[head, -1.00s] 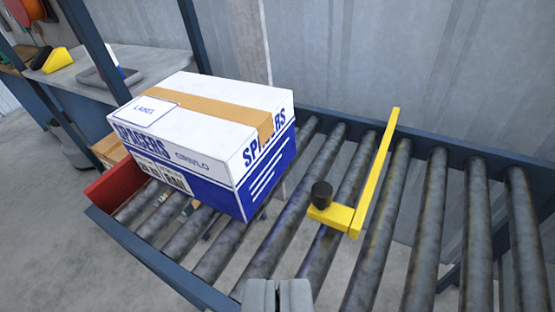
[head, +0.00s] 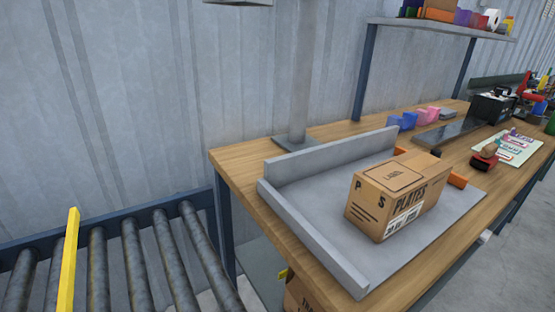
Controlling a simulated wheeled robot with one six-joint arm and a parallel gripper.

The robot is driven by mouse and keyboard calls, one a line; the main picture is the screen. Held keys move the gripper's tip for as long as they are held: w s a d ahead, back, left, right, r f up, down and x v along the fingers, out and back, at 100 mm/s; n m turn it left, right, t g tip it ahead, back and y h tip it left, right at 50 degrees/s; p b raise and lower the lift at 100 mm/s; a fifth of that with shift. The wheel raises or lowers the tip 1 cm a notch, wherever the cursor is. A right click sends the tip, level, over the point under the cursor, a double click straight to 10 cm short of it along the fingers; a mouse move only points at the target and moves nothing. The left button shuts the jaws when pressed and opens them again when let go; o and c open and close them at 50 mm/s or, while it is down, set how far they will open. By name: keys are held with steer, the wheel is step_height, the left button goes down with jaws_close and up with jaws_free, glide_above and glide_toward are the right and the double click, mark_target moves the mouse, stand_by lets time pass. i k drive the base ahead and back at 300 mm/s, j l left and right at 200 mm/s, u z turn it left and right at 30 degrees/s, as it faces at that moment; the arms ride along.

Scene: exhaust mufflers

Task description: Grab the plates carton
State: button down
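The plates carton (head: 372,212) is a brown cardboard box printed PLATES, with a label on its top and a white barcode sticker on its side. It sits upright on a grey metal tray (head: 305,222) with raised edges at the back and left. The tray lies on the near end of a wooden workbench. Nothing holds the carton. My gripper does not show in this view.
A roller conveyor (head: 135,262) with a yellow bar (head: 69,262) runs at lower left. A grey post (head: 298,75) rises behind the tray. Orange items (head: 457,181) lie close beside the carton. Blue and pink objects (head: 415,118) stand farther back. Another box (head: 300,297) is below the bench.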

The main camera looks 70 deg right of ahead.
mark_target(384, 197)
steer(key=z, duration=1.3)
steer(key=k+l+z, duration=0.1)
steer(key=k+z, duration=0.3)
steer(key=k+l+z, duration=0.15)
steer(key=z, duration=0.25)
steer(key=k, duration=0.1)
